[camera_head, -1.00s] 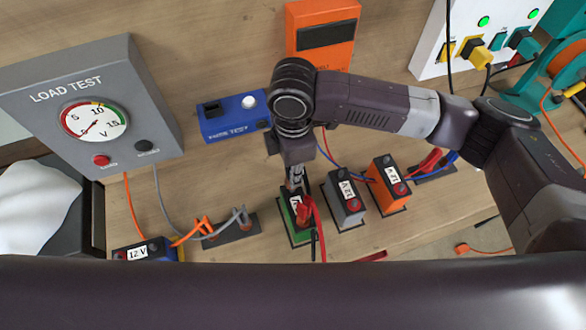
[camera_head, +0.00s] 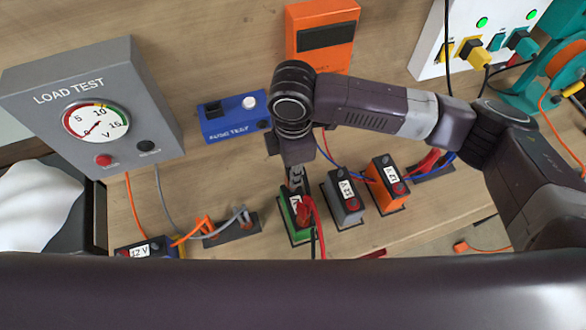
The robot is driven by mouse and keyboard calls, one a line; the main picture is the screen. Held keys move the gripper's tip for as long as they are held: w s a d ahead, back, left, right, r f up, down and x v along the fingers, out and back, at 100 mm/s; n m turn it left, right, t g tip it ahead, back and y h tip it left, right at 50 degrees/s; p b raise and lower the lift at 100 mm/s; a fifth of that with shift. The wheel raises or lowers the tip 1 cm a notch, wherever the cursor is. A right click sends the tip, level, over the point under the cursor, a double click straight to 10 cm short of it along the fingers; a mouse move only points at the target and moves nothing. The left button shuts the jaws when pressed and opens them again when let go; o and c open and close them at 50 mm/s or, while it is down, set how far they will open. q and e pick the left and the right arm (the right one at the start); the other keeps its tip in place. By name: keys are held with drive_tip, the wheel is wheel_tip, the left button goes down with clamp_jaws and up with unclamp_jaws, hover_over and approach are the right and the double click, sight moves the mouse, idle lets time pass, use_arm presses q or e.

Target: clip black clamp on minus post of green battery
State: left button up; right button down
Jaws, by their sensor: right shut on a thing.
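The green battery (camera_head: 287,216) stands upright below the middle of the head view. A red clamp (camera_head: 304,210) with a red cable sits at its near end. My right gripper (camera_head: 297,192) points down over the far part of this battery and is shut on a small dark thing, which I take to be the black clamp. The fingers hide most of it and the minus post, so I cannot tell whether clamp and post touch. A black cable (camera_head: 313,240) hangs beside the red one. My left gripper is not in view.
A grey battery (camera_head: 345,205) and an orange battery (camera_head: 386,192) stand close to the right. A clamp rest (camera_head: 235,232) and a blue battery (camera_head: 150,252) are at the left. The grey load tester (camera_head: 150,100) and blue fuse tester (camera_head: 230,121) stand behind.

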drive_tip(key=shift+f+b, duration=0.45)
drive_tip(key=shift+f, duration=1.15)
drive_tip(key=c, duration=1.8)
unclamp_jaws()
drive_tip(key=shift+o, duration=0.2)
drive_tip(key=shift+r, duration=0.15)
wheel_tip(320, 180, up, 12)
drive_tip(key=shift+f, duration=0.15)
drive_tip(key=shift+s+f, duration=0.1)
